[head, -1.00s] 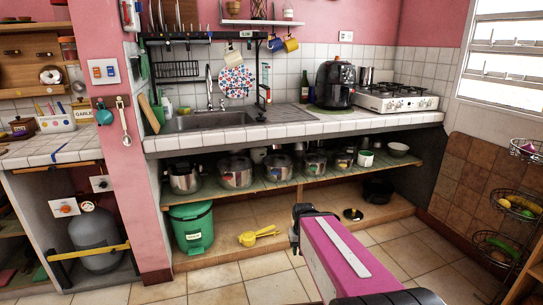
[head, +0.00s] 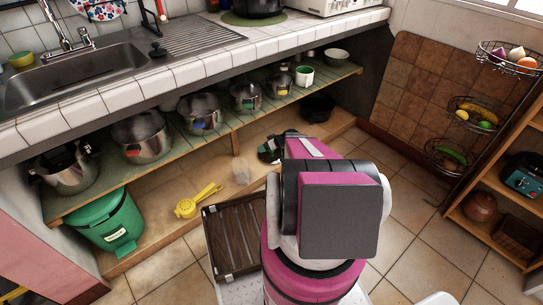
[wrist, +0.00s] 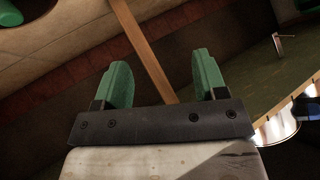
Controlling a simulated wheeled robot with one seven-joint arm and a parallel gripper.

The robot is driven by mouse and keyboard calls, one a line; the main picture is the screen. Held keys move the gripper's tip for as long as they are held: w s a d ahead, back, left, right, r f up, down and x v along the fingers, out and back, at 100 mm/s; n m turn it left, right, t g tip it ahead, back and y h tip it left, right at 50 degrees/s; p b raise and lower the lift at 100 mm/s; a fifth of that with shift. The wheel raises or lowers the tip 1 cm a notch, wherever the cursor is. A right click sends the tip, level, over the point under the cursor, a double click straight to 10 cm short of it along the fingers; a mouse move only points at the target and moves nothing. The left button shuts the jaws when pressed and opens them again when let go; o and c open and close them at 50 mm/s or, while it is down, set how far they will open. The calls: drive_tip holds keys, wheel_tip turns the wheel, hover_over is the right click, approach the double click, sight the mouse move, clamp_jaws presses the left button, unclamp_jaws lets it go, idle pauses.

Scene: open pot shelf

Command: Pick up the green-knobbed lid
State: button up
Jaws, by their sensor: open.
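I cannot make out a green knob on a lid for certain in either view. Several metal pots stand in a row on the open shelf (head: 188,143) under the counter, among them a large pot (head: 142,135), a middle pot (head: 203,113) and a smaller pot (head: 247,97). My gripper (head: 270,152) is low in front of the shelf, partly hidden by my arm in the head view. In the wrist view its green fingers (wrist: 163,85) are apart with nothing held between them. A brown wooden strip shows beyond them.
A green bin (head: 107,222) and a yellow utensil (head: 198,201) are below the shelf. A slatted dark tray (head: 235,235) is beside my arm. Hanging baskets (head: 480,110) are at the right.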

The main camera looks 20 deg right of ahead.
drive_tip(key=w+d+f+t, duration=0.3)
drive_tip(key=w+d+f, duration=0.1)
drive_tip(key=d+f, duration=0.4)
drive_tip(key=t+h, duration=0.2)
drive_tip(key=t, duration=0.1)
approach(272, 152)
drive_tip(key=x, duration=0.6)
drive_tip(key=w+d+r+x, duration=0.1)
drive_tip(key=x, duration=0.2)
drive_tip(key=shift+w+a+f, duration=0.1)
drive_tip(key=shift+a, duration=0.05)
drive_tip(key=c, duration=1.1)
